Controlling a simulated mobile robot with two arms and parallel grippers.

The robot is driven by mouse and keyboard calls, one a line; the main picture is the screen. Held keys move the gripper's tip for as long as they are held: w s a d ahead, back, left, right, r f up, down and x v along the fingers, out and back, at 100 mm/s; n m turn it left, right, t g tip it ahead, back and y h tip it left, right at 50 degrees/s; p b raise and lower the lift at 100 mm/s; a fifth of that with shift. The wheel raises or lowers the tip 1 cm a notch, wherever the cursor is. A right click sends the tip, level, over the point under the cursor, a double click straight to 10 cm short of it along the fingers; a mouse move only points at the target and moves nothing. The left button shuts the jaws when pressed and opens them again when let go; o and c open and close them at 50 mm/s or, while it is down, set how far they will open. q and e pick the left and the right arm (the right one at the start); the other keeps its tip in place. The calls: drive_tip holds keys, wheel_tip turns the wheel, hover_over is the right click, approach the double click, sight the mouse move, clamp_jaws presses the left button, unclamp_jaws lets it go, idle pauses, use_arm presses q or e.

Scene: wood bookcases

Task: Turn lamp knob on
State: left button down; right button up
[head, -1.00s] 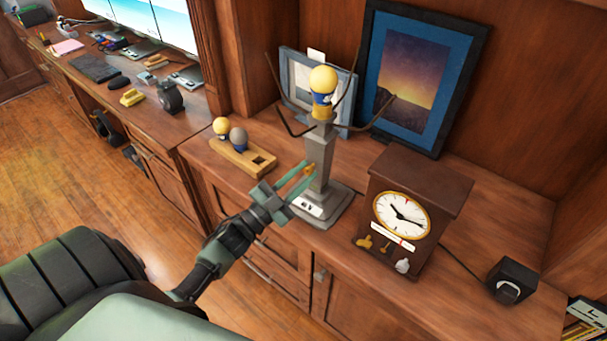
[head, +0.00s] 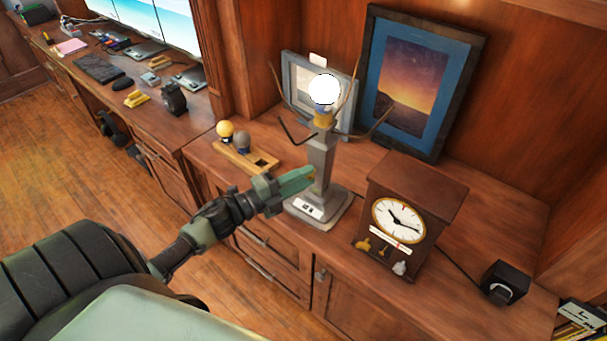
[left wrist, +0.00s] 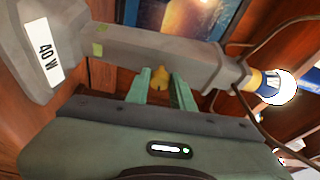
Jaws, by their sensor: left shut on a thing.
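The grey lamp (head: 318,165) stands on the cabinet top, and its post runs across the left wrist view (left wrist: 150,48). Its bulb (head: 324,89) glows bright white; the glow also shows in the left wrist view (left wrist: 281,86). The brass-coloured lamp knob (left wrist: 160,77) sits on the side of the post, between the fingers of my left gripper (left wrist: 160,90). The gripper is shut on it. In the head view the green fingers of my left gripper (head: 310,174) reach the post and hide most of the knob. My right gripper is not in view.
A wooden holder (head: 238,158) with a yellow bulb (head: 225,130) and a grey bulb stands left of the lamp. A brown clock (head: 410,210) stands close on the right. Framed pictures (head: 415,85) lean behind. Bent prongs surround the lit bulb.

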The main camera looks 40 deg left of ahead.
use_arm(q)
drive_tip(key=shift+m, duration=0.6)
drive_tip(key=c, duration=1.2)
unclamp_jaws()
drive_tip(key=shift+c, duration=0.2)
drive_tip(key=b+v, duration=0.1)
drive_tip(key=v, duration=0.7)
drive_tip(key=shift+r, duration=0.2)
drive_tip(key=shift+w, duration=0.1)
